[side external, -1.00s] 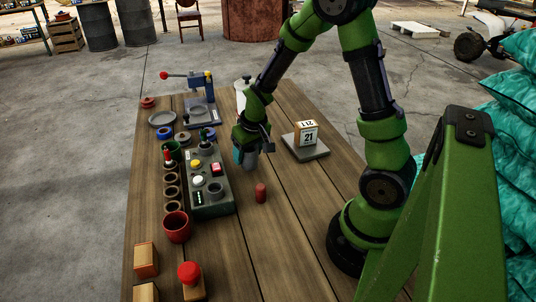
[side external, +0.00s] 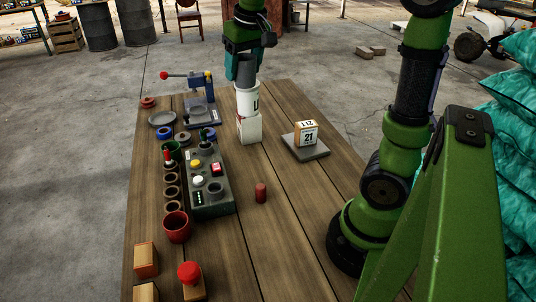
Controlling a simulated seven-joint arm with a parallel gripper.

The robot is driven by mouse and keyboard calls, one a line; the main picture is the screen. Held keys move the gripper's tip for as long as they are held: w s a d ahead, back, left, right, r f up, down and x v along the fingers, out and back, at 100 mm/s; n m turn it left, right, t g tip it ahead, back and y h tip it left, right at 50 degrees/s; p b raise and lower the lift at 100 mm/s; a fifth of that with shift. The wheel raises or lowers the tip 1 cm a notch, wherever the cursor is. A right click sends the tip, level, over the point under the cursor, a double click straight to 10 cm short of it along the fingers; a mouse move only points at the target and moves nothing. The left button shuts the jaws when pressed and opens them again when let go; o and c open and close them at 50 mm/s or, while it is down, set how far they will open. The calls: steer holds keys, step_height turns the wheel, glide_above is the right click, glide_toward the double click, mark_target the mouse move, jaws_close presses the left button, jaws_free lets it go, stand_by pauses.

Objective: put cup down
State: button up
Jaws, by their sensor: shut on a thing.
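My gripper (side external: 245,67) is at the far end of the table, raised above its surface, with teal fingers pointing down. It is shut on a grey cup (side external: 246,75), which looks roughly upright and is partly covered by the fingers. Directly below it in the picture stands a white cylinder with a dark letter (side external: 247,102), above a white box-like base (side external: 249,129). The cup's lower end overlaps the cylinder's top; whether they touch or one is only in front of the other, I cannot tell.
On the wooden table (side external: 283,220), a control box (side external: 209,191) with buttons and a red mug (side external: 177,227) are at left. A calendar block (side external: 306,134) stands on a grey slab (side external: 306,151) at right. A small red cylinder (side external: 261,193) stands mid-table. The front middle is clear.

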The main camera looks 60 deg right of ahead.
steer(key=w+d+m+g+h, duration=0.1)
steer(key=w+d+m, duration=0.2)
steer(key=d, duration=1.1)
steer(key=w+d+m, duration=0.3)
steer(key=w+d, duration=0.1)
steer(key=d, duration=0.9)
step_height(320, 180, down, 27)
steer(key=shift+r, duration=0.1)
steer(key=shift+f, duration=0.2)
steer(key=o, duration=1)
steer(key=v, duration=1.2)
steer(key=shift+a+r, duration=0.1)
steer(key=shift+r, duration=0.1)
